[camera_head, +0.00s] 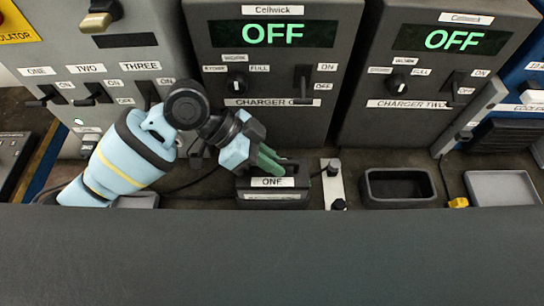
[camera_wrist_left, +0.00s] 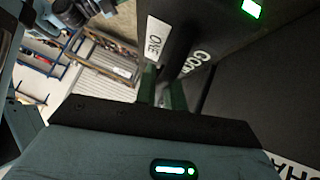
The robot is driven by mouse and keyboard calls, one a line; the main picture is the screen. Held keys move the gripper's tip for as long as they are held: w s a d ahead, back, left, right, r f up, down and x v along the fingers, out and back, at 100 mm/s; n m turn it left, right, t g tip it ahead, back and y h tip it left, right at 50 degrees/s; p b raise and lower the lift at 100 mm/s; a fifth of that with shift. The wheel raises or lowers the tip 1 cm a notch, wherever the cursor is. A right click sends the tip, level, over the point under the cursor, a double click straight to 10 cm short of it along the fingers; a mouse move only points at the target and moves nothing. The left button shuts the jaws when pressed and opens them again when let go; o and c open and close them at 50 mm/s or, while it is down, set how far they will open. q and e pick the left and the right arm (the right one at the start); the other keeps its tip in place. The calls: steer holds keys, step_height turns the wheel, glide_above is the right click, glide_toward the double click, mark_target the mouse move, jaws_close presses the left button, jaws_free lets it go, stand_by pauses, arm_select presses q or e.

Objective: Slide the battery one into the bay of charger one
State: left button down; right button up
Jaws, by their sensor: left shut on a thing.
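Battery one (camera_head: 272,196) is a dark box with a white ONE label, standing in front of charger one (camera_head: 268,85). My left gripper (camera_head: 268,163) comes in from the left and is shut on the top of battery one with its green fingers. In the left wrist view, battery one (camera_wrist_left: 180,25) shows its ONE label beyond the fingers (camera_wrist_left: 163,92). The bay of charger one is hidden at the battery's place, so I cannot tell how far in it sits. Charger one's display reads OFF. My right gripper is not in view.
Charger two (camera_head: 430,75) stands to the right, also OFF, with an empty dark bay (camera_head: 398,203) in front. A small metal plate with black knobs (camera_head: 333,185) lies just right of battery one. A grey tray (camera_head: 503,187) is farther right. A dark edge spans the foreground.

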arm_select(q)
steer(key=shift+r, duration=0.1)
steer(key=c, duration=1.4)
jaws_free()
steer(key=shift+f, duration=0.35)
steer(key=v, duration=0.7)
steer(key=shift+r, duration=0.25)
steer(key=shift+a+r, duration=0.25)
steer(key=shift+r, duration=0.05)
